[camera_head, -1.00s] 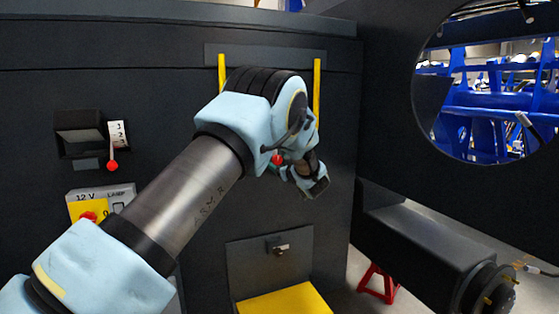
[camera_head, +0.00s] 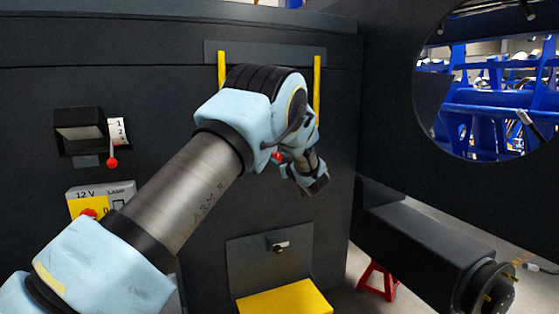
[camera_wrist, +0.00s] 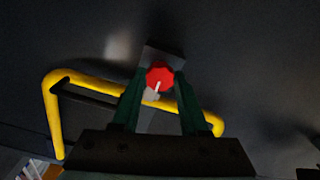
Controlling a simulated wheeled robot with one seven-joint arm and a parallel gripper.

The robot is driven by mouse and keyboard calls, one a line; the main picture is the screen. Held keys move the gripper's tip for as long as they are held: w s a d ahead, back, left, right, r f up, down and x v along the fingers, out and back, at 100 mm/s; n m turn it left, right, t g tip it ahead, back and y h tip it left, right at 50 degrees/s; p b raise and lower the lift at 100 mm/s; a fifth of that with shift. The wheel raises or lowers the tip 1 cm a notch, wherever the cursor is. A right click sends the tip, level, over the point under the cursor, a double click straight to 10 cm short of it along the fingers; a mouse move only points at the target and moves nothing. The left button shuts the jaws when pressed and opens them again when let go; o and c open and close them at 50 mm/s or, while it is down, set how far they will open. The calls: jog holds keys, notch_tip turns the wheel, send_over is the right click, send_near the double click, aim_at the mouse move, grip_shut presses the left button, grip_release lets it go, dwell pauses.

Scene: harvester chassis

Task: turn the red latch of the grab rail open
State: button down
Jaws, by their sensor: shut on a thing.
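The red latch (camera_wrist: 159,75) is a small faceted knob with a white mark, on a grey plate (camera_wrist: 165,57) at the yellow grab rail (camera_wrist: 53,112) in the wrist view. My gripper (camera_wrist: 158,84) has its two green fingers on either side of the latch and is shut on it. In the head view a bit of the red latch (camera_head: 277,157) shows beside my wrist. The two yellow uprights of the grab rail (camera_head: 317,82) show on either side of my arm. My arm hides the rail's lower part and most of the latch there.
A dark box with a red-tipped lever (camera_head: 112,161) and a 12 V lamp box with a red knob (camera_head: 89,214) are at left. A yellow step (camera_head: 285,299) is below. A dark beam (camera_head: 425,245) and a red stand (camera_head: 377,281) are at right.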

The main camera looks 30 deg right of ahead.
jog(key=shift+f+b, duration=0.15)
jog(key=shift+b, duration=0.4)
jog(key=shift+f+n+b, duration=0.1)
jog(key=shift+n+b, duration=0.3)
jog(key=shift+b, duration=0.05)
jog(key=n+b, duration=1.5)
jog(key=b, duration=0.7)
jog(key=shift+n+b, duration=0.8)
jog(key=shift+n, duration=0.2)
